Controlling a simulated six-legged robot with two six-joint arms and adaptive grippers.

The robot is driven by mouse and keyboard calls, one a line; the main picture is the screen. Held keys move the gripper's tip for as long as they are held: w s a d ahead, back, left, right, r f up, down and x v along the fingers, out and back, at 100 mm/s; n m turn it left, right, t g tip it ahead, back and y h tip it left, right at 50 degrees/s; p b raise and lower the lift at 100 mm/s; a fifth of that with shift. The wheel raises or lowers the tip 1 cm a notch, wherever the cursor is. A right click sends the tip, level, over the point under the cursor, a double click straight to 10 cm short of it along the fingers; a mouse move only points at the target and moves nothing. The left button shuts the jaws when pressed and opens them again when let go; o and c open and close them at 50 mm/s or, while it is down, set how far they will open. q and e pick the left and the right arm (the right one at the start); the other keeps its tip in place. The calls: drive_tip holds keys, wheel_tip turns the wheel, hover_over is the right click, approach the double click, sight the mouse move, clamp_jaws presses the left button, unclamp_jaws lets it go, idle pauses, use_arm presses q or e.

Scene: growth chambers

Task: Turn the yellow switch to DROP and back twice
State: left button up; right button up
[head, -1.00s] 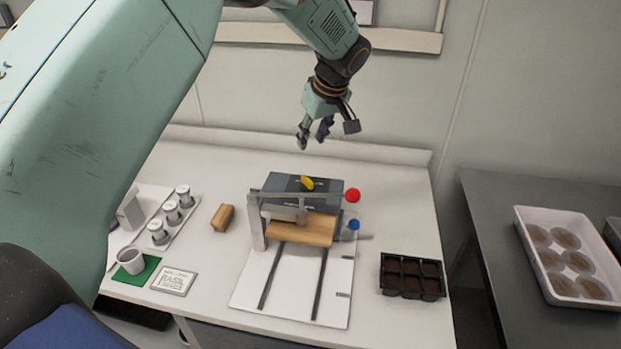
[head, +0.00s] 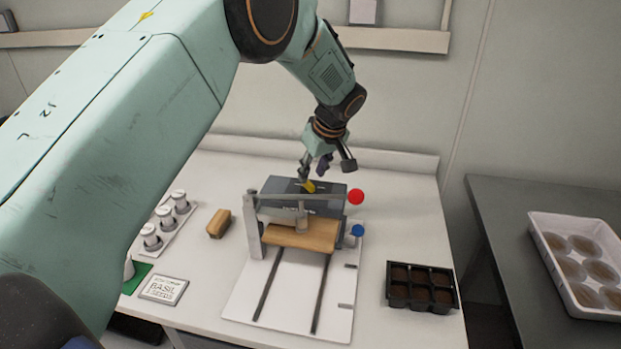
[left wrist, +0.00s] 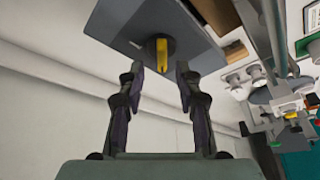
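The yellow switch (head: 310,187) sits on top of the dark grey box (head: 335,206) at the back of the bench. In the left wrist view the yellow switch (left wrist: 162,54) is a bar on a dark round base, on the face of the grey box (left wrist: 112,22). My left gripper (head: 314,174) points down just above the switch. In the left wrist view my left gripper (left wrist: 160,76) is open, with the switch lined up between and beyond its fingertips. No contact is clear. Switch labels are too small to read. My right gripper is not in view.
A press frame with a red ball (head: 356,197) and a blue knob (head: 357,230) stands before the box. A wooden block (head: 219,223), a basil card (head: 164,289), white-lidded jars (head: 165,215) and a black seed tray (head: 420,308) lie around. A side table holds a white tray (head: 538,228).

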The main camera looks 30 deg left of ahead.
sight(308, 182)
use_arm(q)
drive_tip(key=f, duration=0.1)
drive_tip(key=a+f, duration=0.1)
drive_tip(key=shift+a+f, duration=0.2)
drive_tip(key=shift+f, duration=0.1)
drive_tip(key=shift+w+d+f, duration=0.1)
drive_tip(key=shift+w+f, duration=0.2)
drive_tip(key=shift+w, duration=0.05)
drive_tip(key=shift+s, duration=0.15)
drive_tip(key=c, duration=0.4)
clamp_jaws()
